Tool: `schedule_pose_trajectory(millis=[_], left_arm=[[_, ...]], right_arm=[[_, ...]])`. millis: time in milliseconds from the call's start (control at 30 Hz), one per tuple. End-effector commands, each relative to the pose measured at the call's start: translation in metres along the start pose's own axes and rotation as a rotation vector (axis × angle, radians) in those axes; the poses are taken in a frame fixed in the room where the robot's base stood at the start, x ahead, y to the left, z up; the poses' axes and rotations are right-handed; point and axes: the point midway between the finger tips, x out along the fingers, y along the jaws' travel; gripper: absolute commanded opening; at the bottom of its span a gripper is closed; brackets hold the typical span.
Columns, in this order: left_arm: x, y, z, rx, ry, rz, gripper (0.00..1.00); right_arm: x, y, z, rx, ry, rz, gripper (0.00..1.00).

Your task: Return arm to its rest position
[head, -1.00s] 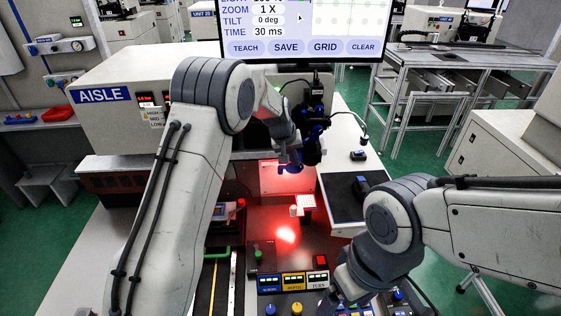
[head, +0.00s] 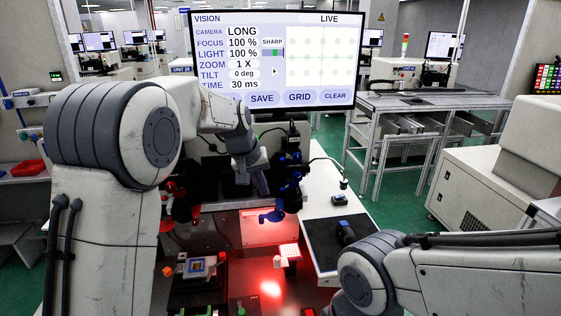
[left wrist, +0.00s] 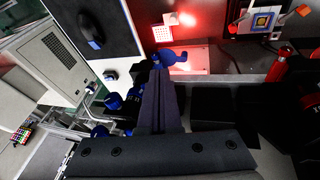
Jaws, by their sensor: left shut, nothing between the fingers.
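My left arm enters the head view from the left and reaches forward over the bench. Its dark left gripper (head: 259,183) hangs beside the blue-and-black camera mount (head: 290,178). In the left wrist view, the gripper's dark fingers (left wrist: 158,92) are together with nothing between them. A blue knob (left wrist: 172,58) shows just beyond the fingertips; I cannot tell whether they touch. My right arm shows at the lower right of the head view, but its gripper is out of the picture.
A monitor (head: 272,60) stands behind the arm. A lit white dotted plate (head: 289,251) and a fixture with a square chip (head: 197,266) sit on the red-lit bench. A dark pad (head: 322,246) lies to the right. Green floor (head: 395,210) is open beyond.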

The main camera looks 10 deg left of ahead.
Motion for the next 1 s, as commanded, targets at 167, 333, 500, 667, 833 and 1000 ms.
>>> schedule_pose_trajectory(millis=[167,333,500,667,833,1000], left_arm=[[-0.021,0.051,0.109,0.213,-0.108,0.007,0.0],[-0.041,0.06,0.236,0.457,-0.224,0.002,0.0],[-0.053,0.033,0.334,0.659,-0.313,-0.009,0.0],[-0.057,0.009,0.377,0.761,-0.355,-0.018,0.0],[-0.057,0.003,0.386,0.783,-0.366,-0.021,0.0],[-0.057,0.004,0.385,0.78,-0.366,-0.021,0.0]], right_arm=[[0.002,0.0,0.0,0.0,0.0,0.0,0.91],[0.003,0.0,0.0,0.0,0.0,0.0,0.91],[0.004,0.0,0.0,0.0,0.0,0.0,0.91],[0.005,0.0,0.0,0.0,0.0,0.0,0.91],[0.005,0.0,0.0,0.0,0.0,0.0,0.91],[0.005,0.0,0.0,0.0,0.0,0.0,0.91]])
